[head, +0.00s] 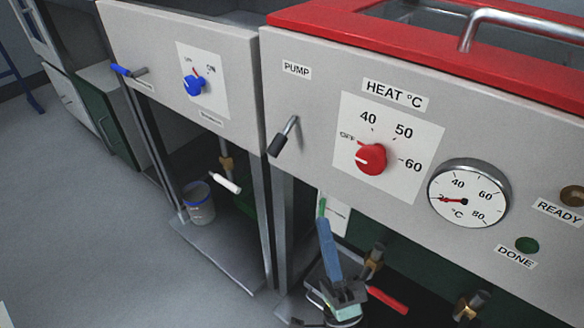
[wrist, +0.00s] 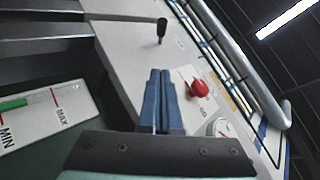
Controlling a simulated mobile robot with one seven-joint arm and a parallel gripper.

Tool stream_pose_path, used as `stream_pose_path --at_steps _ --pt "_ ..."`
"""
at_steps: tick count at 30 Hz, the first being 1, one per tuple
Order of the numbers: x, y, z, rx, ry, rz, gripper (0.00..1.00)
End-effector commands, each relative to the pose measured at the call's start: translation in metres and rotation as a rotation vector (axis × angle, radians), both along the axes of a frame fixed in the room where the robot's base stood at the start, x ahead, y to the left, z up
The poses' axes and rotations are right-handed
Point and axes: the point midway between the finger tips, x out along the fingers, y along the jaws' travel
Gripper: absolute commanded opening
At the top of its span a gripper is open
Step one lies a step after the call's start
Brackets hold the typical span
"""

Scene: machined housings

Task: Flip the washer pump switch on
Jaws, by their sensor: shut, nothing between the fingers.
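The washer pump switch (head: 284,137) is a metal lever with a black tip under the PUMP label (head: 297,70) on the grey panel. It points down and to the left in the head view. In the wrist view the switch (wrist: 162,31) stands out from the panel beyond the fingertips. My gripper (head: 323,226) is below the panel's lower edge, under and a little right of the switch, apart from it. Its blue fingers are together and empty, and they also show in the wrist view (wrist: 159,74).
A red heat knob (head: 371,159) and a round temperature gauge (head: 468,194) are right of the switch. A neighbouring panel has a blue knob (head: 195,86) and a blue-tipped lever (head: 128,71). Pipes with a red handle (head: 387,299) are below. Floor at left is clear.

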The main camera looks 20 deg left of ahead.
Motion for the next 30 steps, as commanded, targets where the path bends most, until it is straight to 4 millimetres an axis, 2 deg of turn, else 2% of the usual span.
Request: stream_pose_path --at_steps 12,15,19,30 --pt "0.047 0.039 0.061 0.001 -0.005 0.004 0.00" --pt "0.046 0.054 0.066 0.000 -0.002 0.004 0.00" --pt "0.047 0.065 0.073 0.000 -0.001 0.002 0.00" --pt "0.047 0.070 0.077 0.001 0.000 -0.001 0.00"
